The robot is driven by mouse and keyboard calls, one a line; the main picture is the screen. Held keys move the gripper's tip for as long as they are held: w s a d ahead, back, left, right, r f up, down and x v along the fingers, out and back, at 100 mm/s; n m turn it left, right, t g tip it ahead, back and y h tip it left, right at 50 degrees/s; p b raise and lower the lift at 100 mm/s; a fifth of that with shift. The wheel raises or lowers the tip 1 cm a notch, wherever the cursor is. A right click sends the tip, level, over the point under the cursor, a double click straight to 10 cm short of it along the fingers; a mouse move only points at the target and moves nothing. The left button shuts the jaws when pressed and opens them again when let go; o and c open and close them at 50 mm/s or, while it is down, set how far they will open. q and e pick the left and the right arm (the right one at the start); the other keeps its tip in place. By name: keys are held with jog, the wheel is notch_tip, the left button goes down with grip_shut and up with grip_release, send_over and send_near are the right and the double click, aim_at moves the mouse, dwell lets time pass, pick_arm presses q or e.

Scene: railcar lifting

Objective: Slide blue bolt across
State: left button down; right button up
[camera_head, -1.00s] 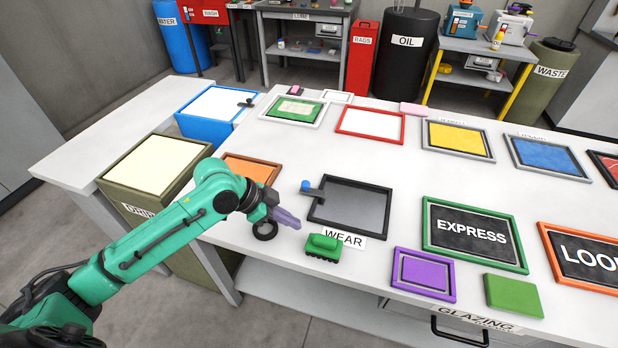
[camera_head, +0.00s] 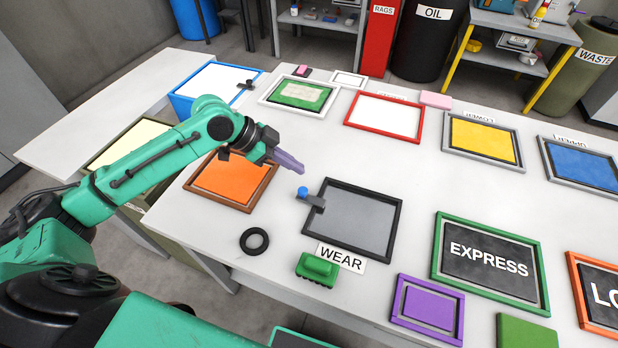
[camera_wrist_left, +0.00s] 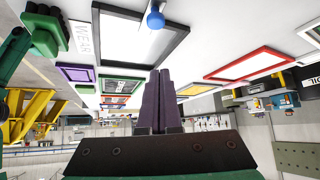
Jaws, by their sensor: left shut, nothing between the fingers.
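The blue bolt knob (camera_head: 302,191) stands on a small grey bar at the left edge of the dark-framed grey WEAR panel (camera_head: 358,219). The fingers (camera_wrist_left: 160,85) are together in the wrist view, apart from the knob. My right gripper is not in view.
A black ring (camera_head: 254,241), a green brush-like block (camera_head: 317,269) and the WEAR label (camera_head: 341,258) lie near the panel's front. An orange panel (camera_head: 231,180) lies left, under my arm.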

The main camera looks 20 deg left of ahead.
aim_at(306, 189)
pick_arm(q)
jog(key=p+x, duration=0.1)
jog(key=x, duration=0.8)
jog(key=shift+p, duration=0.4)
jog(key=shift+w+d+f, duration=0.1)
jog(key=shift+d+f, duration=0.05)
jog(key=shift+f, duration=0.25)
jog(key=a, duration=0.1)
jog(key=p, duration=0.1)
jog(key=s+a, duration=0.1)
jog(key=shift+a+f+p, duration=0.3)
jog(key=shift+a+p, duration=0.05)
jog(key=shift+s+a, duration=0.2)
jog(key=shift+a, duration=0.1)
jog(key=shift+a+f, duration=0.1)
jog(key=shift+f, duration=0.05)
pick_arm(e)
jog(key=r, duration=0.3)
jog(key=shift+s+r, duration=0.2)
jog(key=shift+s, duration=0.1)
